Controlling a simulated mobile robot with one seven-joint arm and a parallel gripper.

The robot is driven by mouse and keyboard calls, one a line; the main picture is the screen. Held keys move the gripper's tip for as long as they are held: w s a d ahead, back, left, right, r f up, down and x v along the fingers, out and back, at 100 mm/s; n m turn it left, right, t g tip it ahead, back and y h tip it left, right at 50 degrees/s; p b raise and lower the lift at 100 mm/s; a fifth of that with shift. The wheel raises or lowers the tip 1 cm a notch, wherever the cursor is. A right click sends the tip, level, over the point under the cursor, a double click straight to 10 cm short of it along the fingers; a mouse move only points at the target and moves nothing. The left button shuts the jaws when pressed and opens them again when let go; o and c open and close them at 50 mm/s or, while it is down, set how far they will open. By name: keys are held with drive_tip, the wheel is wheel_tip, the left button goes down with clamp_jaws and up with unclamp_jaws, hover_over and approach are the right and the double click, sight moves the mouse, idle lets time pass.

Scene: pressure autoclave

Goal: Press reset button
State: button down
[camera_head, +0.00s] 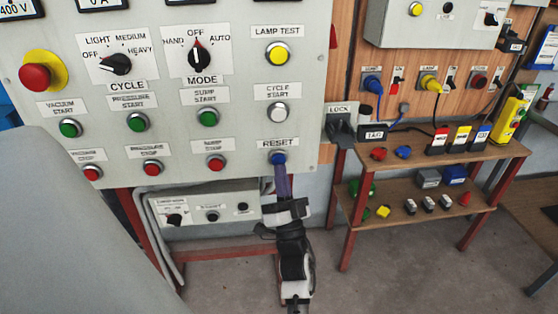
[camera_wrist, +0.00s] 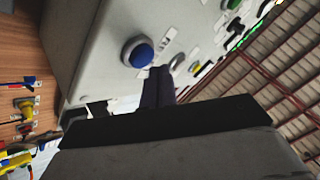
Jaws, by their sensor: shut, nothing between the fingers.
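The blue reset button (camera_head: 278,158) sits under the RESET label at the lower right of the grey control panel (camera_head: 240,130). In the wrist view the blue button (camera_wrist: 138,53) shows in a round silver ring, up and to the left of the fingers. My gripper (camera_head: 281,168) is shut and empty, with its dark fingertips just below the button in the head view. My gripper also shows in the wrist view (camera_wrist: 160,72), its tips close to the panel face. I cannot tell whether the tips touch the button or panel.
Above RESET is a white cycle start button (camera_head: 278,112); a red button (camera_head: 215,163) is to its left. A smaller control box (camera_head: 205,208) hangs below the panel. A lock box (camera_head: 341,125) and a wooden shelf (camera_head: 440,152) with several items stand to the right.

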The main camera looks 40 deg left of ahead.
drive_tip(key=s+d+p, duration=0.2)
drive_tip(key=s+d, duration=0.1)
drive_tip(key=shift+s+d, duration=0.1)
drive_tip(key=shift+d, duration=0.3)
idle(0.8)
